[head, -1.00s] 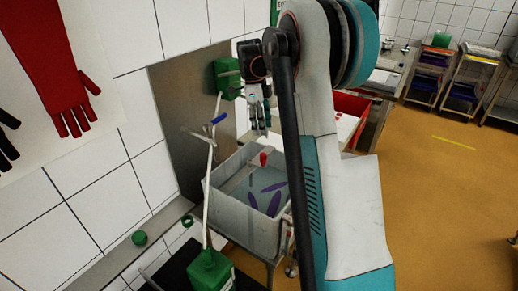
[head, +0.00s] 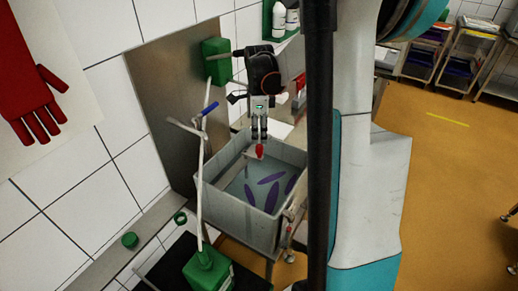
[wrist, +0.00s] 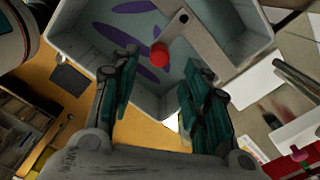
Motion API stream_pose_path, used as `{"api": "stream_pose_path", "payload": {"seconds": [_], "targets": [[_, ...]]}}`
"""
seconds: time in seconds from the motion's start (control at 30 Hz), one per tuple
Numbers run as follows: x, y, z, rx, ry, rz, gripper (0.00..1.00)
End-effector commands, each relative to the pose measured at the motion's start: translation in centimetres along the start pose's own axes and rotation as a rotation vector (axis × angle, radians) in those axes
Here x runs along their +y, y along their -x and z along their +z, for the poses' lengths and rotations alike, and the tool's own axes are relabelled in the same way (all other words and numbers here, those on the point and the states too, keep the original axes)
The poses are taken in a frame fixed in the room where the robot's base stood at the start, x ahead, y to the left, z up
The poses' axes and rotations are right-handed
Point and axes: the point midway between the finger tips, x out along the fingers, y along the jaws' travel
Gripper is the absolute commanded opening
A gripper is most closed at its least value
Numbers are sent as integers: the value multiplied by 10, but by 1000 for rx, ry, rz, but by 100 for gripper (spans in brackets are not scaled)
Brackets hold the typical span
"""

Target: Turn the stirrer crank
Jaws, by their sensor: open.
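The stirrer crank's red knob (head: 260,150) stands over the grey tub (head: 236,217), which holds liquid and several purple shapes. My gripper (head: 259,136) points down just above the knob. In the wrist view the red knob (wrist: 160,55) appears between the tips of my two open fingers, nearer the left one. Nothing is held, and I cannot tell if a finger touches the knob. A pale bar (wrist: 208,43) with a dark hole crosses the tub beside the knob. The knob's join to the crank is hard to see.
A pale pipe with a blue lever (head: 209,109) rises left of the tub, close to my wrist. A green box (head: 215,62) is on the steel wall panel behind. A green block (head: 206,270) stands in front. Orange floor (head: 430,200) lies open to the right.

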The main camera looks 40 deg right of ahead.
Motion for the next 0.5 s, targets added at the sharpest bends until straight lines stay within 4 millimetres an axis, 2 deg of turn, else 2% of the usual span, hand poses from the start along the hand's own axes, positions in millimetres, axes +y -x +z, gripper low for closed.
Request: {"api": "stream_pose_path", "payload": {"seconds": [0.03, 0.2, 0.33, 0.5], "targets": [[0, -13, 0, 0, 0, 0, 43], [0, -43, 0, 0, 0, 0, 43], [0, -60, 0, 0, 0, 0, 43], [0, -70, 0, 0, 0, 0, 43]]}}
